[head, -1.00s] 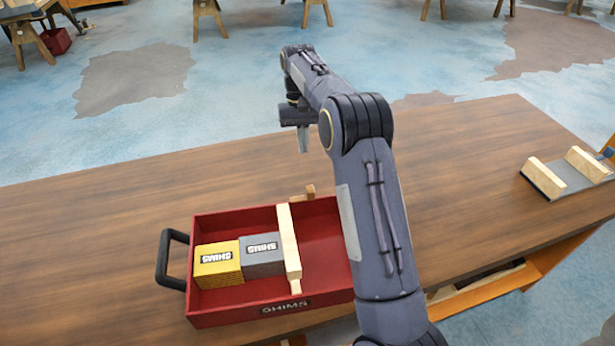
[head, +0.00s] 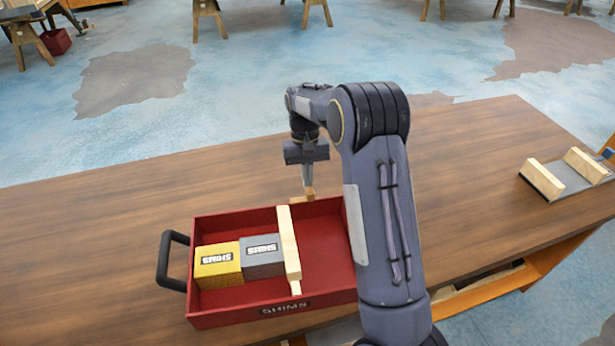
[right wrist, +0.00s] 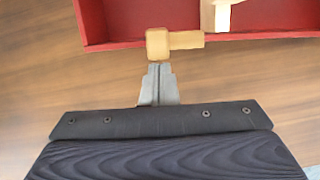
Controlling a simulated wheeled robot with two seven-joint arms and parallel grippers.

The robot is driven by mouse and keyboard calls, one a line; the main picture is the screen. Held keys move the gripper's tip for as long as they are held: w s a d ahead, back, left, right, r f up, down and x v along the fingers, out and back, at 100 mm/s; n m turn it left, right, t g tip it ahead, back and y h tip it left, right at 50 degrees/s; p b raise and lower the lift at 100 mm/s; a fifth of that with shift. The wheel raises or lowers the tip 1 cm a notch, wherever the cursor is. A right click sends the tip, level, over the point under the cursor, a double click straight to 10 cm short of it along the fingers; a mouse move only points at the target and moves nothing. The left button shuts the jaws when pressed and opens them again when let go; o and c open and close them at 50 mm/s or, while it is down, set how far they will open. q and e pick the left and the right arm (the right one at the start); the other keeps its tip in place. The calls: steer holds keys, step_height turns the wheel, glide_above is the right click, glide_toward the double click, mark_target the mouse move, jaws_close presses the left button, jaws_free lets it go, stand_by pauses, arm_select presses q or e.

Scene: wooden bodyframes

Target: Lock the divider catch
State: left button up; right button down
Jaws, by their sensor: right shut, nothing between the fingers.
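The red tray (head: 325,236) sits on the wooden bench and has a pale wooden divider (head: 289,243) across it. A small wooden catch (head: 309,194) is at the tray's far wall, by the divider's far end. In the right wrist view the catch (right wrist: 160,44) has a squarish block with an arm pointing right along the red wall, and the divider's end (right wrist: 221,14) shows inside the tray. My right gripper (head: 307,188) is shut and empty, pointing down at the catch. In the right wrist view its fingertips (right wrist: 159,67) are right at the block; I cannot tell whether they touch. My left gripper is not in view.
A yellow shim box (head: 218,264) and a grey shim box (head: 262,257) stand in the tray left of the divider. A black handle (head: 172,260) sticks out at the tray's left. A wooden fixture (head: 567,174) lies at the bench's right. The bench left of the tray is clear.

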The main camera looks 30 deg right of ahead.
steer(key=shift+s+d+m, duration=0.1)
steer(key=shift+s+m, duration=0.2)
steer(key=shift+m, duration=0.5)
steer(key=s+a+m+t+y+p, duration=0.1)
steer(key=s+m+p, duration=0.1)
steer(key=m, duration=0.5)
steer(key=s+a+m+t+p, duration=0.1)
steer(key=s+m+t+p, duration=0.1)
steer(key=s+m, duration=0.2)
steer(key=m, duration=0.3)
steer(key=shift+a+y, duration=0.25)
steer(key=shift+y, duration=0.15)
steer(key=shift+w, duration=0.1)
steer(key=shift+w+a, duration=0.3)
steer(key=shift+w, duration=0.35)
